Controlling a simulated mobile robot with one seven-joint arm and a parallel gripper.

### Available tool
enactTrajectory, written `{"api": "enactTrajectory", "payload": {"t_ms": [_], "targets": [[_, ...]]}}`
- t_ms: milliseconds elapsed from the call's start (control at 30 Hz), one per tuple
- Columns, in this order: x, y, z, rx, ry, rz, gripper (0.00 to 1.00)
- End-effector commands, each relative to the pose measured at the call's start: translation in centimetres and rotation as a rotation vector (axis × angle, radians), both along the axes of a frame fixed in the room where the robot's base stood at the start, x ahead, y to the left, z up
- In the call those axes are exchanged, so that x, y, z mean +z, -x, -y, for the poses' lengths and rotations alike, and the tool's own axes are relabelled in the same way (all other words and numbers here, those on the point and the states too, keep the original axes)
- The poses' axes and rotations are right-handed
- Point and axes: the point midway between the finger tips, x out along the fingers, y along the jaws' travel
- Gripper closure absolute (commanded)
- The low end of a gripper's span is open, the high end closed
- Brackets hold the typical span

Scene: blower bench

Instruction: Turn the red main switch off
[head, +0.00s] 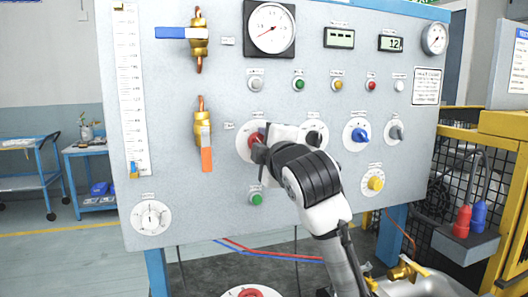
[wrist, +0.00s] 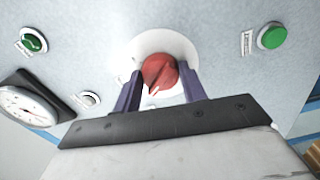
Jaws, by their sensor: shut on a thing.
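The red main switch (head: 255,140) is a red rotary knob on a round white plate, in the middle of the grey panel (head: 215,90) in the head view. It also shows at the centre of the wrist view (wrist: 160,74), with a white pointer mark near its lower edge. My gripper (wrist: 160,88) is at the panel, its two dark fingers on either side of the knob, shut on it. In the head view my gripper and arm cover the knob's right side, and the fingertips (head: 260,148) are partly hidden.
A black knob (head: 313,138) sits close right of my gripper, with a blue knob (head: 359,134) and a grey knob (head: 395,133) beyond. A green button (head: 256,199) is just below. An orange-handled valve (head: 205,145) is to the left. A yellow frame (head: 505,140) stands at right.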

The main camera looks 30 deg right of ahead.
Motion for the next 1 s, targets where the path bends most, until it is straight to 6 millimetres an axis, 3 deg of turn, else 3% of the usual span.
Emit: {"api": "enactTrajectory", "payload": {"t_ms": [400,900,933,1000], "targets": [[-0.08,-0.03,0.06,-0.001,0.151,-0.042,0.81],[-0.01,-0.02,0.05,-0.001,0.166,-0.045,0.81],[-0.01,-0.02,0.05,-0.001,0.166,-0.045,0.54],[0.0,-0.02,0.04,-0.001,0.166,-0.044,0.45]]}}
